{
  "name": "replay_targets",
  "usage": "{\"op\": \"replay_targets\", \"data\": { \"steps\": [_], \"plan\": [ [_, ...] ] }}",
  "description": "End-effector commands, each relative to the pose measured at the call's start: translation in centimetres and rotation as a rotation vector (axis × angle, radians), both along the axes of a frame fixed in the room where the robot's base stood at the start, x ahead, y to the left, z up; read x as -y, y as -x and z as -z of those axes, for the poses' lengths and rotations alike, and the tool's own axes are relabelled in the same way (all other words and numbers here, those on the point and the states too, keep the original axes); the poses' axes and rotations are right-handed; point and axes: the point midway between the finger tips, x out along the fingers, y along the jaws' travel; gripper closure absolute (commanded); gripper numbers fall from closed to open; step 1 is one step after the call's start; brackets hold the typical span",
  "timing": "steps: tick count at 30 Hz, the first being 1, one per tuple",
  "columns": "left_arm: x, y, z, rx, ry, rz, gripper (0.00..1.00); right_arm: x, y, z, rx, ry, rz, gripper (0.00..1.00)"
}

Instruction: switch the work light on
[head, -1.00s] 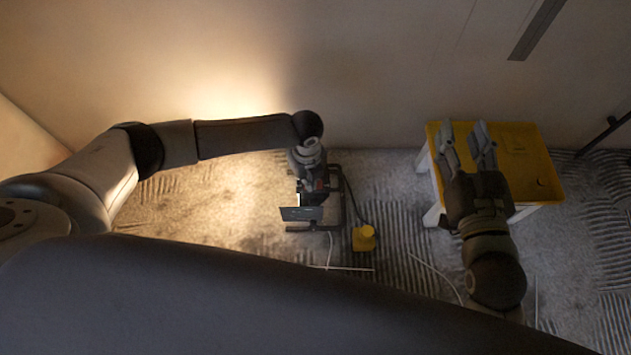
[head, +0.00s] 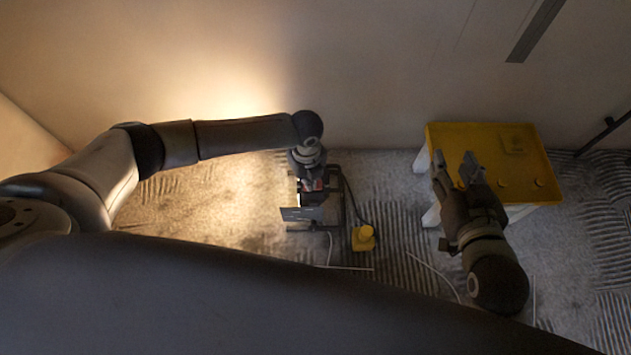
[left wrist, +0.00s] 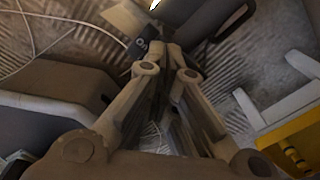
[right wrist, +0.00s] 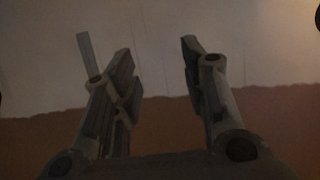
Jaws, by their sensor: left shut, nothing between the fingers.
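The work light (head: 300,214) stands on a dark frame on the floor, left of the stool. Warm light falls on the wall and floor to its left, and a small bright spot shows at the top of the left wrist view. My left gripper (head: 312,184) points down at the back of the light, its fingers shut and empty. In the left wrist view its fingertips (left wrist: 165,52) are close beside a small dark box with round marks (left wrist: 146,45); contact cannot be told. My right gripper (head: 453,158) is open and empty near the stool's left side.
A yellow-topped stool (head: 480,140) with pale legs stands at the right by the wall. A yellow block (head: 363,239) with a dark cable lies on the floor right of the light. Thin pale strips lie on the ridged floor.

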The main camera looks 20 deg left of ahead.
Motion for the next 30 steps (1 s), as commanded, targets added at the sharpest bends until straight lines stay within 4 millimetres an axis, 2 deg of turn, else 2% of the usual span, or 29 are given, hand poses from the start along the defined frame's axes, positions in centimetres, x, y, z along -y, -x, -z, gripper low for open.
{"op": "replay_targets", "data": {
  "steps": [30],
  "plan": [
    [0.0, 0.0, -1.7, 0.001, 0.001, 0.0, 1.0, 2.3, 5.2, 5.9, -0.397, 0.092, 0.028, 0.6]
  ]
}}
